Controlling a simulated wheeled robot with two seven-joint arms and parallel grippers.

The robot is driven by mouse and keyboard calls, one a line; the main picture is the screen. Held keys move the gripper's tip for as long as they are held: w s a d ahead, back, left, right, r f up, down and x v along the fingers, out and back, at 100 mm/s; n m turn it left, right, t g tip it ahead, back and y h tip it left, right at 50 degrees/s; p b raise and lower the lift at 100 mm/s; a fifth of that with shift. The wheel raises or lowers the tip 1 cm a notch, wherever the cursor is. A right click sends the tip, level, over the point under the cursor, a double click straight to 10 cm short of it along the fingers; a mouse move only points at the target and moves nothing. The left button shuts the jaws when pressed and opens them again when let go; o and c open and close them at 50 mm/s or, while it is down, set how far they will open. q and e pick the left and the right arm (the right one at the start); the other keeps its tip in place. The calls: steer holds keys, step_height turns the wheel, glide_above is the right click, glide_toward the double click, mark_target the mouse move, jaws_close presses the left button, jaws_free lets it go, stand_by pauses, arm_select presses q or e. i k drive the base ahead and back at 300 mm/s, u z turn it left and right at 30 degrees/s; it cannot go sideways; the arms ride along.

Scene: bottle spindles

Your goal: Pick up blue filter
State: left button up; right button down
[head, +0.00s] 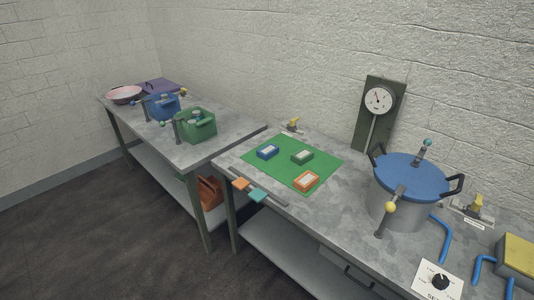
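The blue filter (267,152) is a small blue block with a pale top. It lies on the left part of the green mat (312,163) on the near metal table. A green block (302,157) of like shape lies to its right, and an orange one (306,181) lies nearer the front edge of the mat. The blue filter stands apart from both, and nothing covers it. Neither of my grippers shows in the head view.
A large pot with a blue lid (411,174) stands right of the mat, with a gauge (378,99) behind. Orange (240,184) and teal (258,196) pieces sit at the front edge. The left table holds a blue bin (163,107) and a green bin (197,125).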

mark_target(268, 151)
steer(key=z, duration=0.45)
steer(key=k, duration=0.6)
steer(key=u, duration=0.4)
steer(key=i, duration=1.6)
steer(key=z, duration=0.7)
